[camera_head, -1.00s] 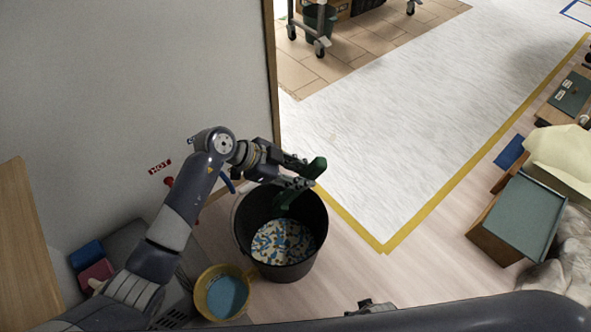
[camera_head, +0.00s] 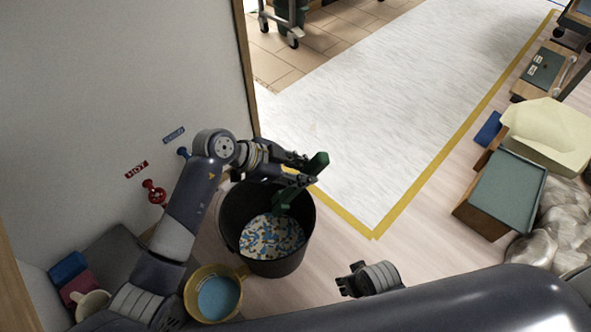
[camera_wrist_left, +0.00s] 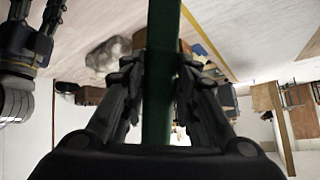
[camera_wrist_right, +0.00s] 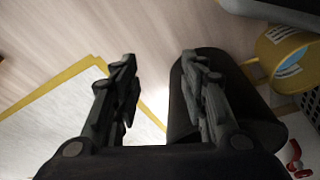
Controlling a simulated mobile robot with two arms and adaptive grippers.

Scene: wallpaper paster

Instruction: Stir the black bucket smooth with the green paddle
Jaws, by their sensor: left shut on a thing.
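The black bucket (camera_head: 287,266) stands upright on the floor. Inside it lies a speckled mix of blue, white and tan bits (camera_head: 270,237). My left gripper (camera_head: 300,174) is above the bucket's far right rim, shut on the green paddle (camera_head: 319,162). The paddle's upper end sticks up past the fingers and its lower part reaches down into the bucket. In the left wrist view the green shaft (camera_wrist_left: 160,70) stands between both fingers. My right gripper (camera_head: 347,281) is low, right of the bucket, and empty. In the right wrist view its fingers (camera_wrist_right: 160,62) are apart, with the bucket (camera_wrist_right: 243,72) behind the right finger.
A yellow pot with blue liquid (camera_head: 218,298) stands just left of the bucket's front. Red HOT (camera_head: 154,191) and blue taps are on the left wall. A green-topped box (camera_head: 507,195) stands at the right. The floor between bucket and box is mostly clear.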

